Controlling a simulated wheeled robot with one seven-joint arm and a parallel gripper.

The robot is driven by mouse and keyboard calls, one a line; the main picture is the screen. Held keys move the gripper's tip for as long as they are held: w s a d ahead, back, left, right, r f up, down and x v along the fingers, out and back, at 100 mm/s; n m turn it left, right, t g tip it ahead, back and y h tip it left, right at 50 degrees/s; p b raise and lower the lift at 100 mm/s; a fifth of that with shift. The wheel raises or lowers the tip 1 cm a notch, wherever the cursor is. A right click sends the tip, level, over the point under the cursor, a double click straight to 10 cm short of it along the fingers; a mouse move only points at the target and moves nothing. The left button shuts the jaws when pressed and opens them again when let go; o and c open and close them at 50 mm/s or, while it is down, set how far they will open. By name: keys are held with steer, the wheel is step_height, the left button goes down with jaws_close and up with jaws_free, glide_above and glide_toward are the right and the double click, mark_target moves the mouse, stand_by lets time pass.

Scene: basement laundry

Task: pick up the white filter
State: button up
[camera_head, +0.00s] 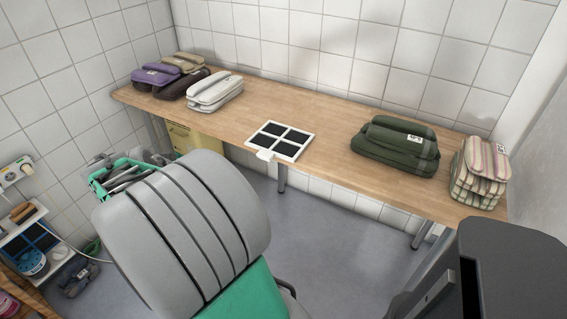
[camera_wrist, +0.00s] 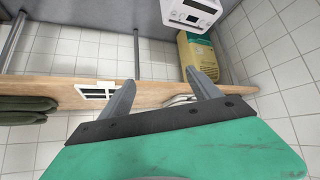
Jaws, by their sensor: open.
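The white filter (camera_head: 281,140) is a flat square frame with dark panels and a small tab at its front edge. It lies flat on the wooden counter (camera_head: 330,125), near the front edge at mid-length. In the wrist view the filter (camera_wrist: 97,91) shows at a steep slant, just beyond and to the left of my left-hand finger. My gripper (camera_wrist: 160,77) is open, with nothing between its two grey fingers. The fingers are apart from the filter.
On the counter, a white folded stack (camera_head: 215,92) lies left of the filter and a dark green stack (camera_head: 395,150) lies right. A striped stack (camera_head: 480,175) is at the right end. Purple and brown stacks (camera_head: 155,75) are at the left end. Counter around the filter is clear.

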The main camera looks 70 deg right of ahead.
steer(key=shift+o, duration=0.2)
steer(key=s+d+f+m+g+h+b, duration=0.2)
steer(key=s+d+f+m, duration=0.1)
steer(key=d, duration=0.6)
step_height(320, 180, down, 3)
steer(key=shift+s+d+r+h+b, duration=0.1)
steer(key=shift+s+d+h+b, duration=0.2)
steer(key=shift+s, duration=0.5)
steer(key=m+g+h+b, duration=0.2)
steer(key=m+g, duration=0.1)
steer(key=m, duration=0.1)
glide_toward(265, 154)
steer(key=d, duration=0.2)
steer(key=shift+n, duration=0.3)
steer(key=x, duration=0.3)
steer(key=b+x, duration=0.1)
steer(key=x, duration=0.2)
steer(key=shift+s+d+f, duration=0.1)
steer(key=shift+s+f, duration=0.1)
steer(key=shift+f, duration=0.3)
steer(key=shift+c, duration=0.6)
steer(key=c, duration=1.5)
